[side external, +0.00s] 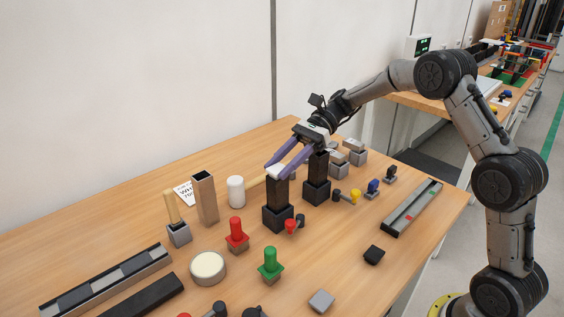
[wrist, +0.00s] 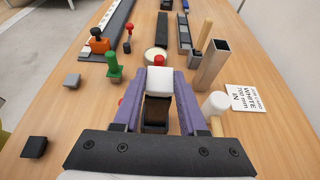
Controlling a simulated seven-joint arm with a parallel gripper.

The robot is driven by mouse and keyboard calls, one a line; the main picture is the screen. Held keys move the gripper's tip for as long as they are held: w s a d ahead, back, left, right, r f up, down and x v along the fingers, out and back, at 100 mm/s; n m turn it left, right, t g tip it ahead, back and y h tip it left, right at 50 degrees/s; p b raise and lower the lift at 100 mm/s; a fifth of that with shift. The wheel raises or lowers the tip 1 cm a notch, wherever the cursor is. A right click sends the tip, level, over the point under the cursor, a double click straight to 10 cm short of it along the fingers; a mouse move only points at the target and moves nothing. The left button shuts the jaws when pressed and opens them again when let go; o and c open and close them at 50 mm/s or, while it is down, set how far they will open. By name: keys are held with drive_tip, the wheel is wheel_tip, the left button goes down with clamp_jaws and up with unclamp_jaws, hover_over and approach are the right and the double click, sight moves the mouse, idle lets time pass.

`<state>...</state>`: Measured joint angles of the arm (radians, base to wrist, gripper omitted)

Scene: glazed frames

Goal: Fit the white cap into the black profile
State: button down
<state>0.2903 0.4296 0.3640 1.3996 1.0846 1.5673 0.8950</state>
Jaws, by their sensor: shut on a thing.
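My gripper (side external: 277,171) has long purple fingers, shut on the small white cap (wrist: 160,82) at their tips. In the side view the cap (side external: 278,172) is right at the top of the nearer upright black profile (side external: 278,192), which stands in a black block (side external: 278,217). In the wrist view the dark profile (wrist: 156,115) shows between the fingers, just below the cap. The fingers hide part of the joint, so I cannot tell whether the cap is seated or just above. A second black profile (side external: 318,165) stands in its block behind, close to my gripper.
A grey square tube (side external: 205,198), a white-headed mallet (side external: 236,192) and a printed card (wrist: 246,98) stand or lie near the wall side. Red (side external: 236,232) and green (side external: 270,262) handled pieces and a round cream-topped disc (side external: 208,267) are in front.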

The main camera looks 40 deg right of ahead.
drive_tip(key=shift+f, duration=0.25)
drive_tip(key=shift+c, duration=1.9)
unclamp_jaws()
drive_tip(key=v, duration=1.4)
wheel_tip(320, 180, up, 6)
drive_tip(key=shift+a, duration=0.2)
